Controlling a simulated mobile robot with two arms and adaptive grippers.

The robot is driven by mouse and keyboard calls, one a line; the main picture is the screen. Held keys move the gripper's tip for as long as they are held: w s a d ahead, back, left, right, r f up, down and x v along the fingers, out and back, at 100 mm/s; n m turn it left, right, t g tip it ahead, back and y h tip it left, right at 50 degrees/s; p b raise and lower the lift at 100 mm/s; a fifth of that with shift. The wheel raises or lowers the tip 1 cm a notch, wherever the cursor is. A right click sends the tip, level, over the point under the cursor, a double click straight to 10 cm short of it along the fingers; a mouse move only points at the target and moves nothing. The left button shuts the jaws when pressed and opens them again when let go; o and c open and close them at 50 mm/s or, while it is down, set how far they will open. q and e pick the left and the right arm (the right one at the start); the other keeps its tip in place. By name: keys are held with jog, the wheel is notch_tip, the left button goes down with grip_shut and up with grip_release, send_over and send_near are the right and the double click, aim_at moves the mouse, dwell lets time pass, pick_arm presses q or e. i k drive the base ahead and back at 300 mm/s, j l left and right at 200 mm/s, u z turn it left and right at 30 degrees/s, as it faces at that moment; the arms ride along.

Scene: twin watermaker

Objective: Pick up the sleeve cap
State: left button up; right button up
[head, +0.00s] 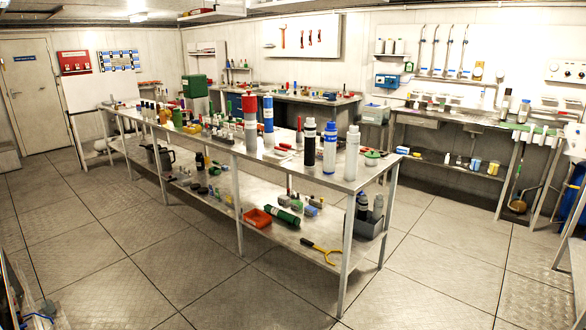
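I cannot tell for sure which thing is the sleeve cap. A small round green-and-white lid-like piece (373,155) lies near the right end of the long metal table (300,165). Near the right end stand a black bottle (310,145), a blue-and-white bottle (329,148) and a white bottle (352,155). Neither of my grippers is in view.
The table's lower shelf holds a red-orange tray (257,217), a green cylinder (283,216) and a yellow tool (322,251). A grey crate (370,222) with bottles stands at its right end. Counters line the back wall. The floor (130,250) in front is clear.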

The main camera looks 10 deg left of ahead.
aim_at(249, 101)
jog(key=i+j+u, duration=0.3)
jog(key=i, duration=0.75)
jog(key=i+u, duration=0.35)
jog(key=i, duration=0.75)
